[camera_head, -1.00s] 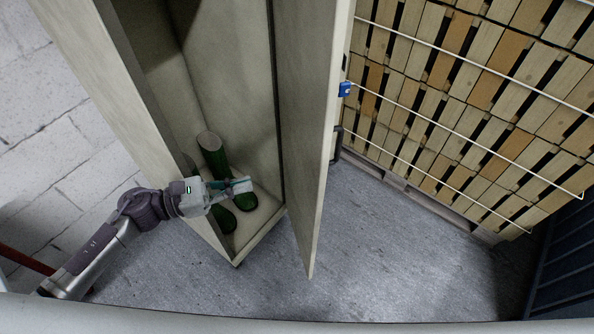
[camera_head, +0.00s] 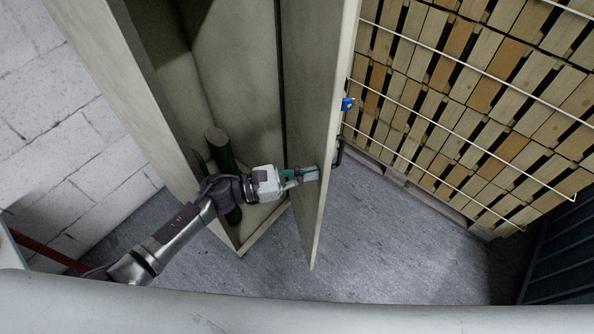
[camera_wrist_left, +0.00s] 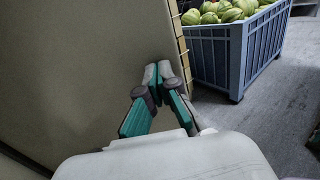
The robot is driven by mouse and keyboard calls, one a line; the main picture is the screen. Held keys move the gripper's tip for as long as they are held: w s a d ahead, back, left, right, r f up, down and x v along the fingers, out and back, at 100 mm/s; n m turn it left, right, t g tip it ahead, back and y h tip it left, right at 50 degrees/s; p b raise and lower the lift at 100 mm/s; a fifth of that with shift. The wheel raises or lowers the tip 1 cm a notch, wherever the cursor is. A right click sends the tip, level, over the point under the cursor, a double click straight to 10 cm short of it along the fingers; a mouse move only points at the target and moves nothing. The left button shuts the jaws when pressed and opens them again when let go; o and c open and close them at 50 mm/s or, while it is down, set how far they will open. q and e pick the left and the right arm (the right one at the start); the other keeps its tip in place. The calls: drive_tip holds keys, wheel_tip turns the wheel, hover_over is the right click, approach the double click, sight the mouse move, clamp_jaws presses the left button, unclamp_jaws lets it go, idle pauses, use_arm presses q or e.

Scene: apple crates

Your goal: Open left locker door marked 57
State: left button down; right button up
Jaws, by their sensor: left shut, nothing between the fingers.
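The locker door (camera_head: 318,125) stands swung open, with its inner face toward the locker interior. A blue tag (camera_head: 347,104) and a dark handle (camera_head: 338,152) show at its outer side. No number 57 is readable. My left gripper (camera_head: 312,175) is shut and empty at the inner face of the door, low down. Whether it touches the door I cannot tell. In the left wrist view the closed fingertips (camera_wrist_left: 157,72) lie in front of the beige door panel (camera_wrist_left: 90,60), near its edge. My right gripper is not in view.
The open locker (camera_head: 245,238) holds a green boot (camera_head: 219,146), partly hidden by my arm. Stacked wooden crates (camera_head: 450,110) stand at the right. The left wrist view shows a blue bin (camera_wrist_left: 229,52) of melons. The grey floor (camera_head: 400,245) right of the door is clear.

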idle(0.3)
use_arm(q)
drive_tip(key=w+d+n+t+y+b, duration=0.1)
drive_tip(key=w+d+t+b, duration=0.1)
drive_tip(key=d, duration=0.6)
drive_tip(key=w+d+n+t+y+b, duration=0.1)
drive_tip(key=w+d+n+t+b, duration=0.1)
drive_tip(key=w+d+b, duration=0.2)
drive_tip(key=shift+x, duration=3.1)
drive_tip(key=shift+s, duration=0.2)
